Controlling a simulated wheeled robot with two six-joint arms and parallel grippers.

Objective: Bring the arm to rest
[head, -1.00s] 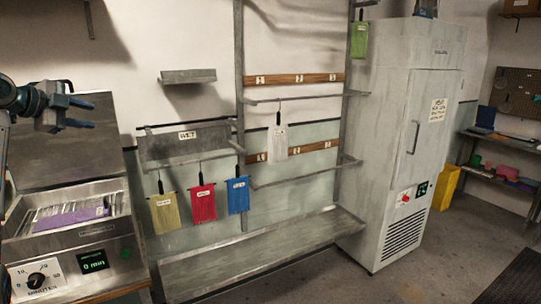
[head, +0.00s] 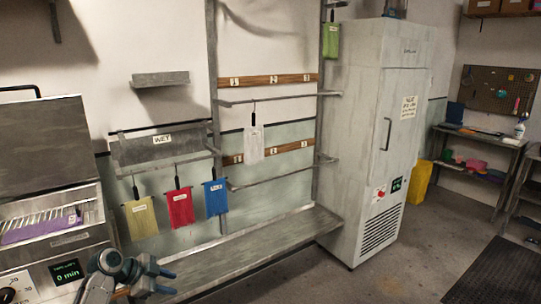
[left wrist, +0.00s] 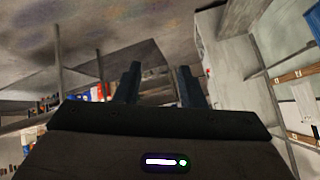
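My left gripper (head: 168,278) is low in the head view, at the bottom left, in front of the steel bench shelf and beside the timer unit. Its two dark fingers stand apart with nothing between them. In the left wrist view the fingers (left wrist: 158,88) show with a clear gap, and the background there is tilted. My right gripper is not in view.
A steel unit with a timer display (head: 68,273) stands at the left. Yellow (head: 140,218), red (head: 180,208) and blue (head: 216,198) tagged cloths hang from a rack. A tall grey cabinet (head: 370,130) and a yellow bin (head: 420,182) stand to the right. Floor between is clear.

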